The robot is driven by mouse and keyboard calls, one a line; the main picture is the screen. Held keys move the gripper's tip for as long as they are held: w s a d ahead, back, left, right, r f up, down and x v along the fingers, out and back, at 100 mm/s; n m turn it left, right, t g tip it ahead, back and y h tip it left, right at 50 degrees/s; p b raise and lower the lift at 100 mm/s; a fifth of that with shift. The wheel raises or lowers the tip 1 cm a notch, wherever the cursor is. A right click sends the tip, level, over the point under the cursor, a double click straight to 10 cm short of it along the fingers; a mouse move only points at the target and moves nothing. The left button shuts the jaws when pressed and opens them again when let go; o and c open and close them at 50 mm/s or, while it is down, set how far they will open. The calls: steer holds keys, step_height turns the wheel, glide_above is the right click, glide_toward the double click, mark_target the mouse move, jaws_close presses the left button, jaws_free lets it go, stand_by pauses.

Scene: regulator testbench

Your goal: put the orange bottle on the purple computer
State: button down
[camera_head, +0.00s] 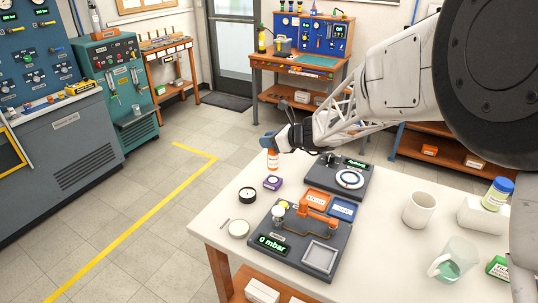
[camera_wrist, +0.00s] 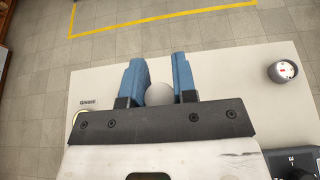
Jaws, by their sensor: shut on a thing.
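The orange bottle (camera_head: 272,160) hangs upright below my gripper (camera_head: 271,141) in the head view. My gripper's blue fingers are shut on its white cap, which shows between them in the wrist view (camera_wrist: 160,94). The purple computer (camera_head: 272,183) is a small block lying near the table's left edge. In the head view the bottle's base appears just above it with a narrow gap; I cannot tell how exactly they line up. The computer is hidden in the wrist view.
A grey test panel (camera_head: 300,245) with orange and blue trays and a second dark unit (camera_head: 343,178) stand to the right.

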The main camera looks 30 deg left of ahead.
mark_target(269, 152)
steer(key=shift+f, duration=0.6)
steer(key=shift+f, duration=1.9)
steer(key=shift+f, duration=0.1)
steer(key=c, duration=0.9)
jaws_free()
steer(key=v, duration=1.2)
